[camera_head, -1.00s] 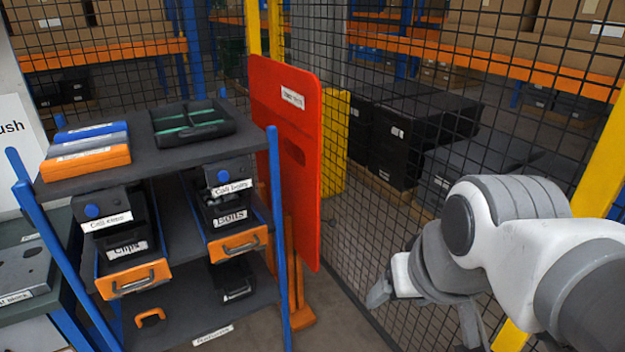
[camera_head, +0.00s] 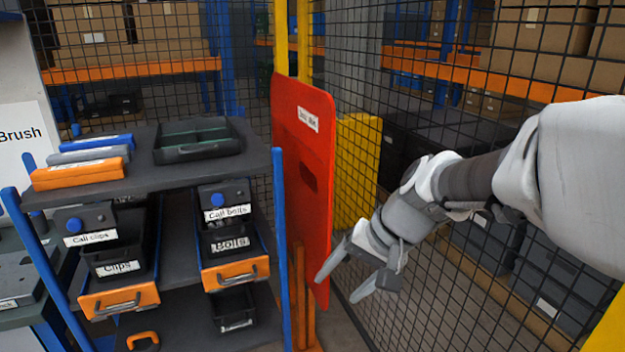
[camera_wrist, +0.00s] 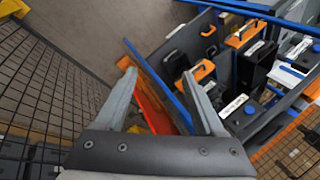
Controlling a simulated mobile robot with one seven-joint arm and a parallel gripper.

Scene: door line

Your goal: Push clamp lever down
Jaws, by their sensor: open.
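I cannot make out a clamp lever in either view. My gripper (camera_head: 341,288) is open and empty, its fingers angled down and left, by the lower right edge of a red panel (camera_head: 303,150) in the head view. In the wrist view my gripper (camera_wrist: 160,75) has its two fingers spread, with the red panel (camera_wrist: 153,106) partly showing between them. I cannot tell whether a finger touches the panel. The panel stands upright with a label and a dark slot.
A dark shelf rack (camera_head: 262,157) on blue posts stands left of the panel. It holds a clips bin (camera_head: 118,268), a bolts bin (camera_head: 228,240) and a black tray (camera_head: 198,147). Wire mesh fence (camera_head: 440,110) runs behind and right, close to my arm.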

